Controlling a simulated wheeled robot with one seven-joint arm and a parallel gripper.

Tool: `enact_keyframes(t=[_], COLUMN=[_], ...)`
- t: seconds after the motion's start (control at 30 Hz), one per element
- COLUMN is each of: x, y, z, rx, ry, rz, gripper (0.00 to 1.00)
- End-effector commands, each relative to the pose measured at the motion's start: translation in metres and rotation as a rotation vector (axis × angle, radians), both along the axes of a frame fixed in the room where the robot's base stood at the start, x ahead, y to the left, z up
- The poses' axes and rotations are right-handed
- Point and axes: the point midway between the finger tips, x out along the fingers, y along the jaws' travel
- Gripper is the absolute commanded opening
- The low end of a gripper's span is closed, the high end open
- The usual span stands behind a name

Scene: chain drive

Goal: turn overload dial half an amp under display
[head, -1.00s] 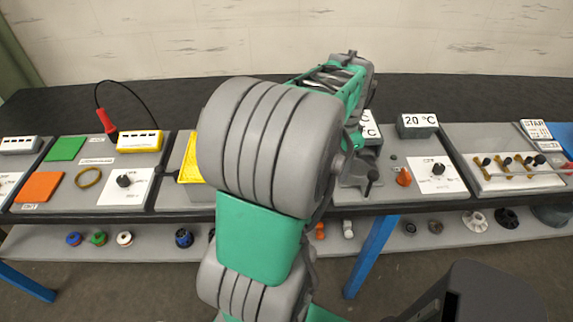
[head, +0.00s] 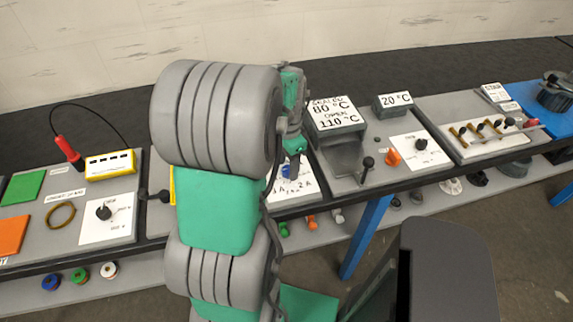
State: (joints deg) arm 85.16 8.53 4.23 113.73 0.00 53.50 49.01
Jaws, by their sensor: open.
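A white card (head: 303,186) with a scale whose visible marks include "2 A" lies just right of my arm. A small blue part (head: 286,171), perhaps the overload dial's knob, shows on it; its pointer is too small to read. My gripper (head: 295,163) is mostly hidden by my arm; a dark tip at the end of the green wrist is just above the card, close to the blue part. It is open, and I cannot tell whether it touches the dial. No display with an amp reading can be made out; my arm covers the panel left of the card.
A sign (head: 335,112) reading 80 °C and 110 °C stands right of my wrist, with a black-knobbed lever (head: 367,163) nearby. A 20 °C block (head: 393,101) and an orange knob (head: 393,158) are farther right. A yellow box (head: 110,164) and a black dial (head: 104,212) are left.

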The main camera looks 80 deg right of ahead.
Motion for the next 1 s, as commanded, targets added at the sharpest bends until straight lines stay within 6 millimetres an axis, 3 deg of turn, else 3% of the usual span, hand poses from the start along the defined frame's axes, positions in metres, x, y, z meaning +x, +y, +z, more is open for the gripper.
enact_keyframes(t=[0.1,0.33,1.0], x=[-0.0006,-0.0016,-0.0016], y=[0.0003,0.0000,0.0001], z=[-0.0094,-0.0107,-0.0102], rx=[0.001,0.000,0.000], ry=[0.000,0.000,0.000], rz=[-0.001,-0.004,-0.003], gripper=[0.53,0.53,0.00])
